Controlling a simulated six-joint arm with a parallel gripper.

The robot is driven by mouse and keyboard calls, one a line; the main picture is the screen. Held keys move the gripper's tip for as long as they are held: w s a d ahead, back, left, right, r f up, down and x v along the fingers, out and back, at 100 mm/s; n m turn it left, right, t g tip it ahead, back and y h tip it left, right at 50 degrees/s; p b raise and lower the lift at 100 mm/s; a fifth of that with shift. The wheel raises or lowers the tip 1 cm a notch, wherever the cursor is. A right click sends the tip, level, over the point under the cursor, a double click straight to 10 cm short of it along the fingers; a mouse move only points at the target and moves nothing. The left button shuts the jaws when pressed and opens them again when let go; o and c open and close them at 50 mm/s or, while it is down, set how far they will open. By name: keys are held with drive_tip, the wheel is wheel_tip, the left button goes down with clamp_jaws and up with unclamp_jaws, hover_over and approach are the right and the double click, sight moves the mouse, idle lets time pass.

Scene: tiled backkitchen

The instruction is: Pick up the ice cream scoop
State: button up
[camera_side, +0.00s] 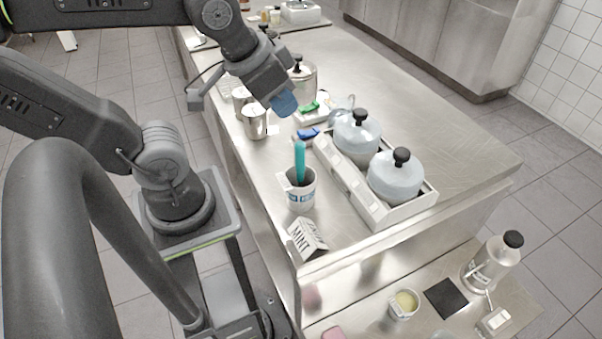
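A teal handle (300,162) stands upright in a white cup with blue markings (301,193). It looks like the handle of the ice cream scoop; its lower end is hidden inside the cup. My gripper (284,104) hangs above the steel counter, behind and slightly left of the handle and clear of it. Its blue end points down, near the steel cups. The finger gap cannot be made out from this side.
A white tray (375,215) with two glass-lidded tubs stands right of the cup. A MINT sign (306,240) stands in front. Steel cups (254,122) and small blue (308,133) and green (304,107) items lie behind. The counter's right side is clear.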

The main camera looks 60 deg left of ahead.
sight(300, 143)
drive_tip(key=o, duration=0.7)
wheel_tip(300, 143, up, 4)
drive_tip(key=w+d+m+g, duration=0.25)
drive_tip(key=m+g, duration=0.35)
drive_tip(key=m, duration=1.2)
drive_tip(key=f, duration=0.9)
drive_tip(key=s+f, duration=0.1)
drive_tip(key=f, duration=0.3)
drive_tip(key=shift+d+f, duration=0.25)
drive_tip(key=shift+d, duration=0.05)
